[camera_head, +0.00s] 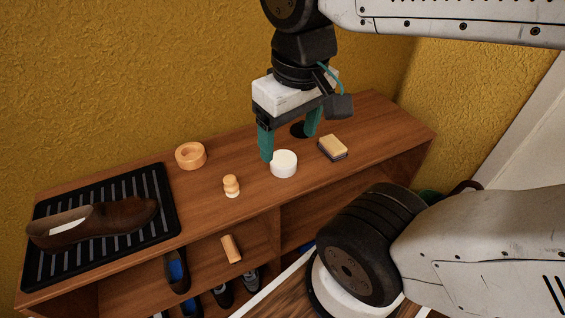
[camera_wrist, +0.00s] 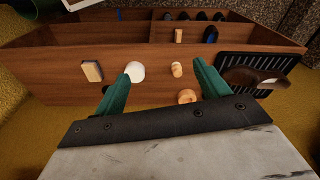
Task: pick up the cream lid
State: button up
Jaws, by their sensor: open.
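The cream lid (camera_head: 284,164) looks like a short, near-white round piece on top of the wooden shelf unit. It also shows in the wrist view (camera_wrist: 136,71), partly behind the tip of the left finger. My gripper (camera_head: 289,147) has two green fingers spread apart with nothing held between them. In the head view one fingertip is just left of the lid and the other is behind it to the right. In the wrist view the lid lies near the left finger, off the middle of the gap (camera_wrist: 163,72). I cannot tell whether a finger touches it.
A sponge-like block (camera_head: 332,147) lies right of the lid, and a dark round thing (camera_head: 299,129) behind it. A black ribbed tray (camera_head: 165,197) holds a brown shoe (camera_head: 115,217).

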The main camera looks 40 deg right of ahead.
aim_at(297, 129)
jog(key=u, duration=0.05)
jog(key=k, duration=1.1)
jog(key=z, duration=0.85)
jog(key=i, duration=1.45)
jog(key=u, duration=0.35)
